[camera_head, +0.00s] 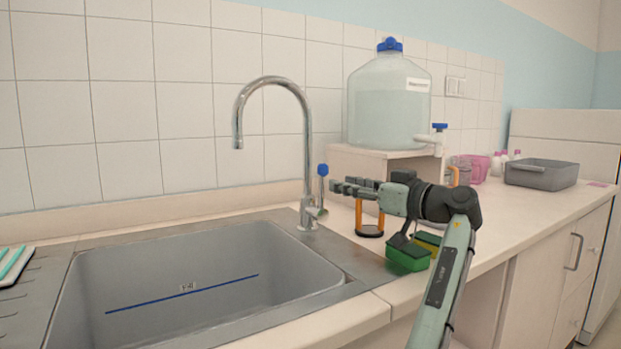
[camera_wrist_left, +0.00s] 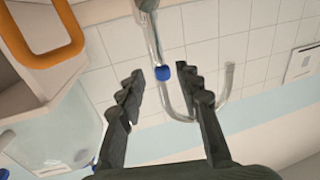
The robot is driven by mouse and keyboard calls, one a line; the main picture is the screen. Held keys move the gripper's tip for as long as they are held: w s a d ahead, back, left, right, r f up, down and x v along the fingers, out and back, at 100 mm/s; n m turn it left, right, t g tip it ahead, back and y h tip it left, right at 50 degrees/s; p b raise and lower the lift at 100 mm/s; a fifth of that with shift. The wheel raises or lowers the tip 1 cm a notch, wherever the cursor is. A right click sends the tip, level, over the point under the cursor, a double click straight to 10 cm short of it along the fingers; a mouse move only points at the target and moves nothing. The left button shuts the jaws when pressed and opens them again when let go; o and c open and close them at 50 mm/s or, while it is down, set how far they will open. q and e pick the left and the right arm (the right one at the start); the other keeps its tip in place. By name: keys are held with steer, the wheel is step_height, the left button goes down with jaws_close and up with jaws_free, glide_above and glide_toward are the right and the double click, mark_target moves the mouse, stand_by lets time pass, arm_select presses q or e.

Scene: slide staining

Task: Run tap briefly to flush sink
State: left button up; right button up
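The chrome gooseneck tap (camera_head: 307,140) stands behind the right end of the grey sink (camera_head: 200,250). Its spout points down over the basin, and no water stream shows. A lever with a blue knob (camera_head: 323,170) rises from the right of the tap base; the knob also shows in the left wrist view (camera_wrist_left: 162,73). My left gripper (camera_head: 345,187) is just right of the knob, pointing at it. In the left wrist view its fingers (camera_wrist_left: 166,78) are apart and empty, with the knob ahead between the tips. Contact is not apparent. My right gripper is not in view.
A large water carboy (camera_head: 388,100) stands on a raised block behind. A grey tub (camera_head: 541,173) sits farther right. A rack (camera_head: 14,262) stands left of the basin.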

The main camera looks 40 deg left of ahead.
mark_target(322, 176)
arm_select(q)
steer(key=a, duration=0.3)
steer(key=w+a+p, duration=0.1)
steer(key=a, duration=0.2)
steer(key=shift+w+a+r, duration=0.1)
steer(key=shift+w+a, duration=0.05)
steer(key=shift+a, duration=0.05)
steer(key=shift+w+a+p, duration=0.15)
steer(key=shift+a+p, duration=0.15)
steer(key=shift+a, duration=0.35)
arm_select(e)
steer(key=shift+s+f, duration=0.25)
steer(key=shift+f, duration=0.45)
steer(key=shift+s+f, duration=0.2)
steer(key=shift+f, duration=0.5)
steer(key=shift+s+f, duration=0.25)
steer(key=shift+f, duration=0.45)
arm_select(q)
jaws_close()
